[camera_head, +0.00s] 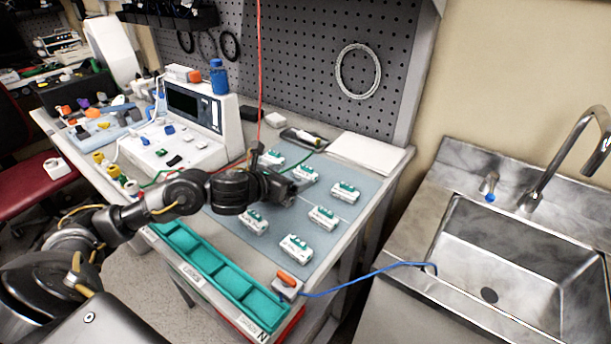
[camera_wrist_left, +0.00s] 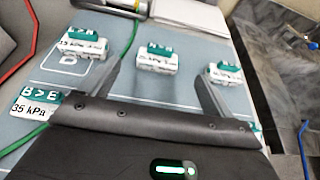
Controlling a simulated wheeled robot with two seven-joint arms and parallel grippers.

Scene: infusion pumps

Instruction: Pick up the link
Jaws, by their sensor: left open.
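Several white links with green tops lie on a blue-grey mat (camera_head: 222,228). In the head view one link (camera_head: 304,174) is just beyond my left gripper (camera_head: 280,173), and others are a link (camera_head: 345,192) to the right, a link (camera_head: 322,217), a link (camera_head: 295,248) and a link (camera_head: 253,221) nearer the front. My left gripper is open and empty above the mat. In the left wrist view its two fingers (camera_wrist_left: 158,75) stand apart, with a link (camera_wrist_left: 157,60) seen between them, farther out. A link labelled 35 kPa (camera_wrist_left: 36,106) is partly hidden at the left.
A teal compartment tray (camera_head: 215,265) runs along the table's front edge. A white device with a screen (camera_head: 195,110) stands at the back left. A red cord (camera_head: 259,70) hangs down near my left gripper. A steel sink (camera_head: 520,255) is at the right.

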